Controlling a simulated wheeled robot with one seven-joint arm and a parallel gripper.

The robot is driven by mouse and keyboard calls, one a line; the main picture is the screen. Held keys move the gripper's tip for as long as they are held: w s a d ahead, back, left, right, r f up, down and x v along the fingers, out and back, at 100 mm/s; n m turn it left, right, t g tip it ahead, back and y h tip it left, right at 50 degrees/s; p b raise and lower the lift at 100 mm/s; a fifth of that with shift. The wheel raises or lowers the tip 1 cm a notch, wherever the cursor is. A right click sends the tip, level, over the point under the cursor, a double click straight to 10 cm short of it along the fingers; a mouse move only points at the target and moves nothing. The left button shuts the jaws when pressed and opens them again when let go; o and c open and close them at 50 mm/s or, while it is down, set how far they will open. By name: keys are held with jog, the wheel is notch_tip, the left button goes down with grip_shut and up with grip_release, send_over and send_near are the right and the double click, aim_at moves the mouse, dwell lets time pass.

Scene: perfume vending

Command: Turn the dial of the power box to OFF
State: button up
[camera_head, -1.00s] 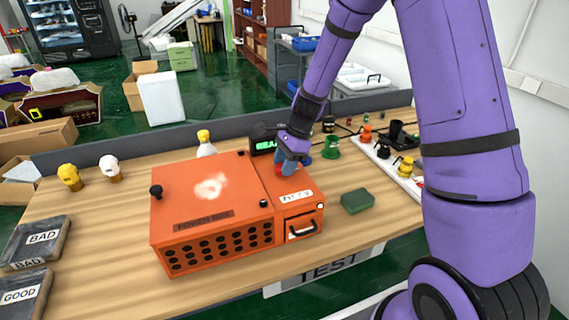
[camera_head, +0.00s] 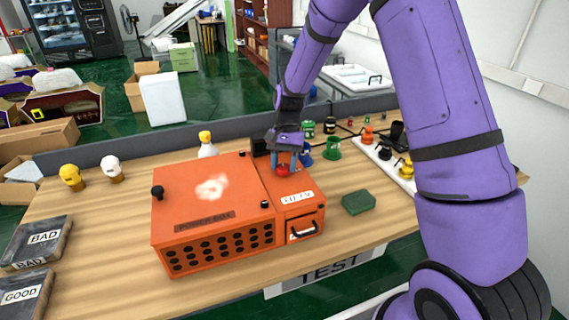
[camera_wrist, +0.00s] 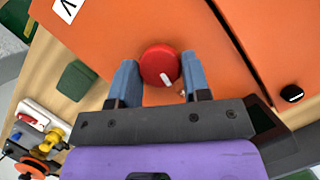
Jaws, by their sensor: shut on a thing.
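The power box (camera_head: 172,208) is an orange case on the wooden table. Its red round dial (camera_head: 283,170) sits on the narrower right section and shows large in the wrist view (camera_wrist: 157,62). A white mark on the dial points toward my wrist, slightly right, in that view. My gripper (camera_head: 285,163) points down at the dial. In the wrist view its two blue fingers (camera_wrist: 159,66) stand on either side of the dial, shut on it. The box's small black display (camera_head: 260,147) looks dark where visible; my gripper partly hides it. No OFF lettering is readable.
A green block (camera_head: 357,202) lies right of the box. Green and blue pieces stand behind it, near a white tray (camera_head: 403,178) of parts. Two bulb-like pieces (camera_head: 72,177) and BAD and GOOD trays (camera_head: 40,238) are at left. A grey barrier runs along the back.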

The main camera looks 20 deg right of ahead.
jog(key=shift+w+a+n+h, duration=0.1)
jog(key=shift+n+h, duration=0.3)
jog(key=shift+n, duration=0.6)
jog(key=o, duration=0.9)
jog(key=v, duration=1)
jog(key=shift+w+r, duration=0.3)
